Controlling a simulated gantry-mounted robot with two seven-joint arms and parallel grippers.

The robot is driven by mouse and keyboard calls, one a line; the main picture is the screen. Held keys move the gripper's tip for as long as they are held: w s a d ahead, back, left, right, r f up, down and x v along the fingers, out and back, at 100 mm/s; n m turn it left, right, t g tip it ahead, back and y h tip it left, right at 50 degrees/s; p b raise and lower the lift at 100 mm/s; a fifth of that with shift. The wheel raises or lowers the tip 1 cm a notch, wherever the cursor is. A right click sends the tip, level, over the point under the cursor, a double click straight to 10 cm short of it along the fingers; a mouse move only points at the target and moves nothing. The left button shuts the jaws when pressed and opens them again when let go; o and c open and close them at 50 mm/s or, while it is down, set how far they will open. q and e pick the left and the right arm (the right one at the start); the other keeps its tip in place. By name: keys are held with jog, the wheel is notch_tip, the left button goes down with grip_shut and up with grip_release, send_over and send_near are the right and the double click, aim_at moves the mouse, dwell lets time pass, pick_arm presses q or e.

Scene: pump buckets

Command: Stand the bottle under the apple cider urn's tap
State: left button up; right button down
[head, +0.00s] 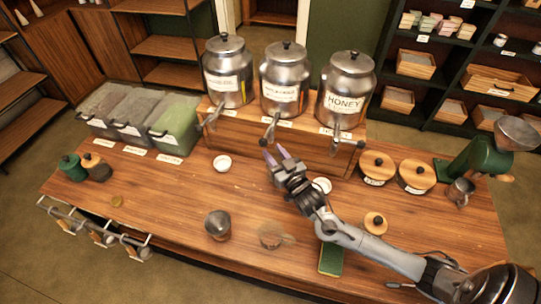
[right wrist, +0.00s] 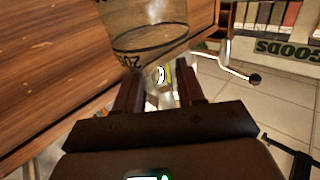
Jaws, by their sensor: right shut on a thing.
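Three steel urns stand on a wooden riser: a left urn (head: 228,72), a middle urn (head: 284,80) and a right urn (head: 345,92) labelled HONEY. The left and middle labels are too small to read surely. Each has a tap; the middle tap (head: 270,132) hangs over the counter. My right gripper (head: 277,154) is just below this tap. In the right wrist view it is shut on the clear glass bottle (right wrist: 150,35), which has dark markings and extends beyond the fingers. The bottle is hard to make out in the head view. My left gripper is not in view.
A metal cup (head: 217,225) and a clear glass vessel (head: 270,235) stand on the front counter. A small white dish (head: 222,162) lies left of my gripper, another (head: 322,185) right. Wooden-lidded canisters (head: 376,167) stand right. The counter's left middle is mostly clear.

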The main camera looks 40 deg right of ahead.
jog(key=shift+w+d, duration=0.15)
jog(key=shift+w, duration=0.55)
jog(key=shift+w+d, duration=0.1)
jog(key=shift+w, duration=0.6)
jog(key=shift+f, duration=1.7)
jog(key=c, duration=0.7)
grip_release()
jog(key=shift+f, duration=0.15)
jog(key=shift+o, duration=0.2)
jog(key=s+a, duration=0.2)
jog(key=s, duration=1)
